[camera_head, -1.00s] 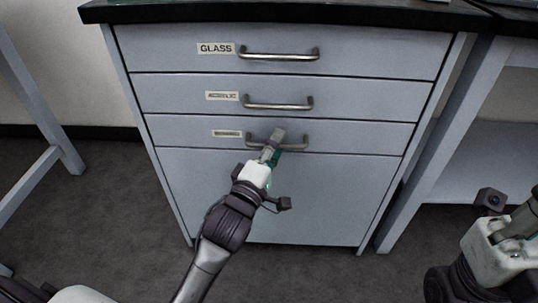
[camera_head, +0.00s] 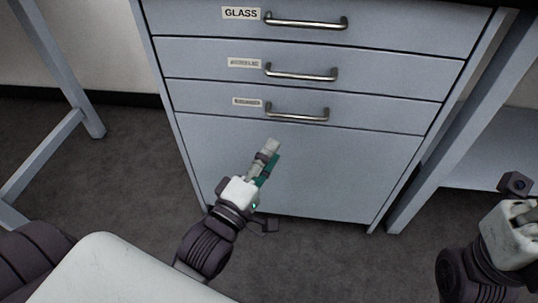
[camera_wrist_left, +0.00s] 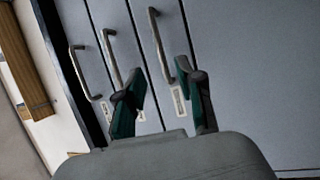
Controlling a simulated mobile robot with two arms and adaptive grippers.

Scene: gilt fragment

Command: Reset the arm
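My left gripper (camera_head: 268,157) is in front of the large lower panel of the grey cabinet (camera_head: 330,175), below the third drawer's handle (camera_head: 297,114) and apart from it in the head view. In the left wrist view the two dark green fingers of this gripper (camera_wrist_left: 165,84) stand apart with nothing between them. My right gripper (camera_head: 516,232) shows only in part at the right edge, and its fingers cannot be made out.
The top drawer labelled GLASS (camera_head: 410,28) and the two drawers below it look closed. A grey table frame (camera_head: 62,128) stands at the left, and another grey frame (camera_head: 460,110) at the right. Dark floor (camera_head: 130,150) shows around the cabinet.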

